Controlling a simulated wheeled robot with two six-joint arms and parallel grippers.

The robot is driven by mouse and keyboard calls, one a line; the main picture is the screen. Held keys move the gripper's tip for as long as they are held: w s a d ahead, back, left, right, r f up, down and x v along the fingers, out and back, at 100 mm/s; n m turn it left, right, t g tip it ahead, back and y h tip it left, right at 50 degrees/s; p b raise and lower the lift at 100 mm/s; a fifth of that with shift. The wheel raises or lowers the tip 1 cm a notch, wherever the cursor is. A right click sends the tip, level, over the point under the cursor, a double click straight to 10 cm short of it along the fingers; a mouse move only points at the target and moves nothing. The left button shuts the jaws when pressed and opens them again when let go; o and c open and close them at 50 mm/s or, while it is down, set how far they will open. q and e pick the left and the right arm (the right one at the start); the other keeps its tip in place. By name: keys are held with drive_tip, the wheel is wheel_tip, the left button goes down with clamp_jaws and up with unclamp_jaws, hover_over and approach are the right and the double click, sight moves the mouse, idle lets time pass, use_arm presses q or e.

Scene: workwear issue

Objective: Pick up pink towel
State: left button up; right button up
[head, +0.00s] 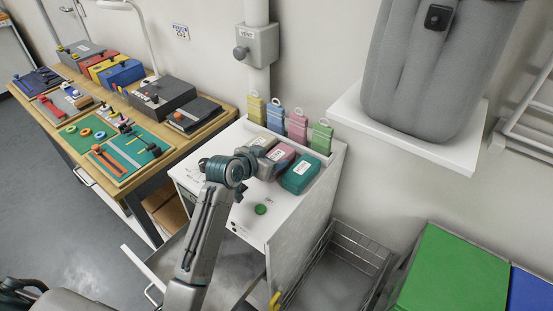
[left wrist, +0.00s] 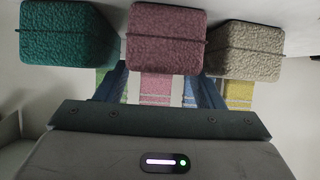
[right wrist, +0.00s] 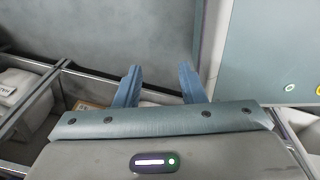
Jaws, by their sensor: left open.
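The pink towel (head: 283,154) is a folded block in the middle of a row on the white cabinet top (head: 250,222). A beige towel (head: 266,143) lies on one side of it and a teal towel (head: 300,175) on the other. My left gripper (head: 256,160) is open at the row. In the left wrist view the pink towel (left wrist: 166,38) lies centred ahead, in line with the gap between the left fingers (left wrist: 166,88). The fingertips are partly hidden, and contact cannot be told. My right gripper (right wrist: 158,68) is open and empty, away from the towels.
Yellow, blue, pink and green tags (head: 298,125) stand behind the towels. A green button (head: 260,209) is on the cabinet. A wire basket (head: 340,262) is at its right. A wooden workbench (head: 205,132) with tool trays stands left. A shelf (head: 400,130) holds a grey bag (head: 415,75).

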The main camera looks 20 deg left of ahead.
sight(276, 156)
use_arm(q)
drive_tip(key=shift+p+x, duration=0.3)
drive_tip(key=shift+x, duration=1.25)
drive_tip(key=shift+d+r, duration=0.1)
drive_tip(key=c, duration=0.9)
drive_tip(key=shift+o, duration=0.2)
drive_tip(key=shift+r, duration=0.1)
